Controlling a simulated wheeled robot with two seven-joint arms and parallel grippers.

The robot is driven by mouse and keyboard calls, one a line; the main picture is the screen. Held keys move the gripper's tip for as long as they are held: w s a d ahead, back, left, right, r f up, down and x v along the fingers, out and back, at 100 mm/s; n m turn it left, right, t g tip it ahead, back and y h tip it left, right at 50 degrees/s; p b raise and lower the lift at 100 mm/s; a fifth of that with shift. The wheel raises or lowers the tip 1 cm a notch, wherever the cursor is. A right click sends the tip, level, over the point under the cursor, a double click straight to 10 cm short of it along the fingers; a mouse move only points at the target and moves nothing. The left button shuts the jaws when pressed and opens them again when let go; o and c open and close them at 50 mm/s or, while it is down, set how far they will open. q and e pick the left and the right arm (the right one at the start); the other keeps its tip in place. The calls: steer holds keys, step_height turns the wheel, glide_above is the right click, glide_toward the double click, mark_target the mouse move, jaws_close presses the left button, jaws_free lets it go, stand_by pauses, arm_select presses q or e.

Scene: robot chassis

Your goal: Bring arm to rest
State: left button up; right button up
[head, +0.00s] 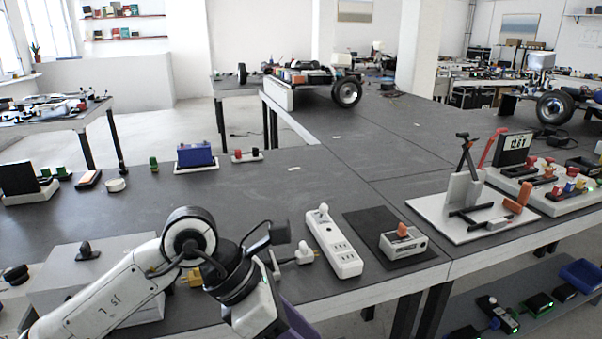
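My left arm comes in from the lower left, bends at a black and white joint in front of the table, and points down to the bottom edge. The white housing of my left gripper (258,312) is at the bottom centre, near the table's front edge. Its fingertips do not show, so I cannot tell whether it is open or holds anything. A purple surface shows just right of it, cut by the frame. My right arm and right gripper are not in view.
A white power strip (333,243) with plugs stands just right of my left arm. Beyond it are a grey and orange device (404,242) on a black mat and a white board (470,214) with a stand.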

arm_select(q)
steer(key=s+d+r+n+g+h, duration=0.3)
steer(key=s+d+r+h, duration=0.2)
steer(key=s+d+h, duration=0.15)
step_height(320, 180, up, 4)
steer(key=w+n+t+h, duration=0.3)
steer(key=n+t+h, duration=0.1)
steer(key=n+h, duration=0.35)
steer(key=w+a+f+n+t+y, duration=0.4)
steer(key=a+f+n+t+y, duration=0.25)
steer(key=n, duration=0.65)
steer(key=w+a+f+n+t+y, duration=0.45)
steer(key=a+f+n+t, duration=0.2)
steer(key=n+t, duration=0.5)
steer(key=s+a+f+n+g+y, duration=0.3)
steer(key=a+f+n+y, duration=0.3)
steer(key=f, duration=0.5)
steer(key=s+a+f+n+g+y, duration=0.1)
steer(key=s+a+f+n+g, duration=0.1)
steer(key=s+f, duration=0.5)
steer(key=s+a+f+n+g+y, duration=0.1)
steer(key=s+a+f+n+g, duration=0.2)
steer(key=s+f, duration=0.5)
steer(key=shift+s+a+f+n+g, duration=0.2)
steer(key=shift+f+n+g, duration=0.65)
steer(key=shift+n, duration=0.25)
